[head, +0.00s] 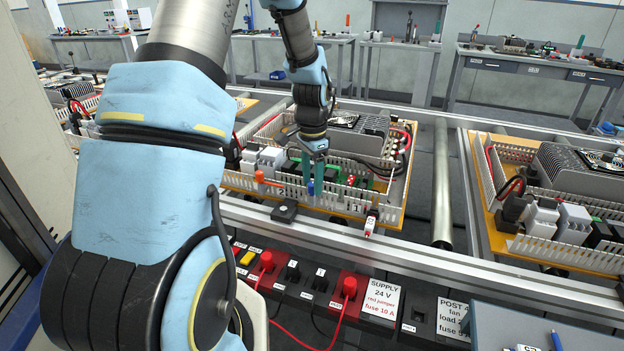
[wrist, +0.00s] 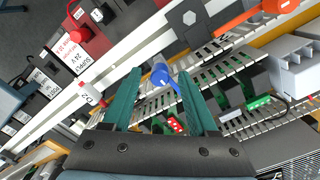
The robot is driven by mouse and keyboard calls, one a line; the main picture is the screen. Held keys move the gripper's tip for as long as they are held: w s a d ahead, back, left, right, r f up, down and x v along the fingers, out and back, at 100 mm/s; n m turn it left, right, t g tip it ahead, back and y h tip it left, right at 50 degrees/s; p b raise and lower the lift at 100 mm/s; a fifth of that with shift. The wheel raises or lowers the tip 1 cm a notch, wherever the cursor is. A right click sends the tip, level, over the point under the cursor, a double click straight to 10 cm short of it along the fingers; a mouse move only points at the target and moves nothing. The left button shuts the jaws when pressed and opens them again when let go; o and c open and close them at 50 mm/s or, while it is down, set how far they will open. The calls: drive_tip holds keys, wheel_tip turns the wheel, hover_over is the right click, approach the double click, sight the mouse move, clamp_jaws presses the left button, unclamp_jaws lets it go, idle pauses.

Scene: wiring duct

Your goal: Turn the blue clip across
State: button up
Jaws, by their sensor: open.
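The blue clip (head: 310,187) sits at the front slotted wall of the wiring duct (head: 336,200) on the nearer panel. In the wrist view the blue clip (wrist: 160,76) shows as a blue knob with a narrower tail, lying slantwise between the two fingers. My gripper (head: 314,184) points down over it with green fingers. In the wrist view my gripper (wrist: 159,78) is open, with one finger on each side of the clip and gaps visible. Whether either finger touches the clip, I cannot tell.
An orange clip (head: 260,177) stands on the duct to the left. A red and white tagged piece (head: 371,222) is at the front right. A grey power unit (head: 340,140) is behind. A socket strip (head: 300,285) with red plugs lies in front.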

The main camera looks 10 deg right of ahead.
sight(312, 184)
wheel_tip(312, 184, up, 11)
drive_tip(key=b, duration=0.1)
drive_tip(key=shift+b, duration=0.3)
drive_tip(key=shift+f, duration=0.1)
drive_tip(key=s+a+f+n+t, duration=0.1)
drive_tip(key=s+a+f+n, duration=0.1)
drive_tip(key=s+a+n, duration=1)
drive_tip(key=s+a, duration=0.1)
drive_tip(key=a, duration=0.3)
drive_tip(key=shift+s+f+n+t, duration=0.3)
drive_tip(key=shift+f, duration=0.05)
